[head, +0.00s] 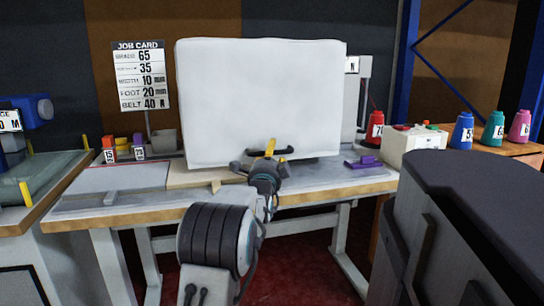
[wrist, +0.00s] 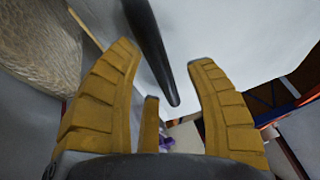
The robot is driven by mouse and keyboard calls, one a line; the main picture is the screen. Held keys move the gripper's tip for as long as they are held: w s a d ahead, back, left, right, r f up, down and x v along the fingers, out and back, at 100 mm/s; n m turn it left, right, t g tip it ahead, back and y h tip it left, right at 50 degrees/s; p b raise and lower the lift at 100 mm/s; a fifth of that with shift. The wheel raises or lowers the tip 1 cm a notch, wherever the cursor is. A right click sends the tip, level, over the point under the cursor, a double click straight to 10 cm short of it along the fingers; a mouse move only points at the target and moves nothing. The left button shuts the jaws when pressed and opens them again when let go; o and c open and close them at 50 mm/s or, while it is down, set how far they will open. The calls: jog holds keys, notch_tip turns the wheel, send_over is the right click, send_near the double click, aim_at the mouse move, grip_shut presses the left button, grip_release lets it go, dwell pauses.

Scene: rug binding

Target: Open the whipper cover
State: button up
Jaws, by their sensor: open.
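The whipper cover (head: 258,95) is a large white box standing on the grey worktable, and it looks closed. A dark bar handle (head: 287,151) is at its lower front edge. My gripper (head: 269,148) is at this handle, with its yellow fingers partly hidden by my wrist in the head view. In the wrist view my gripper (wrist: 164,56) is open, and the black handle (wrist: 152,48) runs between the spread fingers. I cannot tell whether any finger touches it. The white cover (wrist: 240,35) fills the background there. Whatever is under the cover is hidden.
The worktable (head: 130,205) has a wooden front edge. A job card (head: 140,75) stands behind at left. A purple tool (head: 363,162) and a cream control box (head: 415,145) are at right. Coloured cones (head: 493,128) stand on the right bench. A dark-topped grey unit (head: 470,215) is close at right.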

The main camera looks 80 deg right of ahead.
jog(key=shift+d, duration=0.25)
jog(key=shift+o, duration=0.2)
grip_shut()
dwell(0.4)
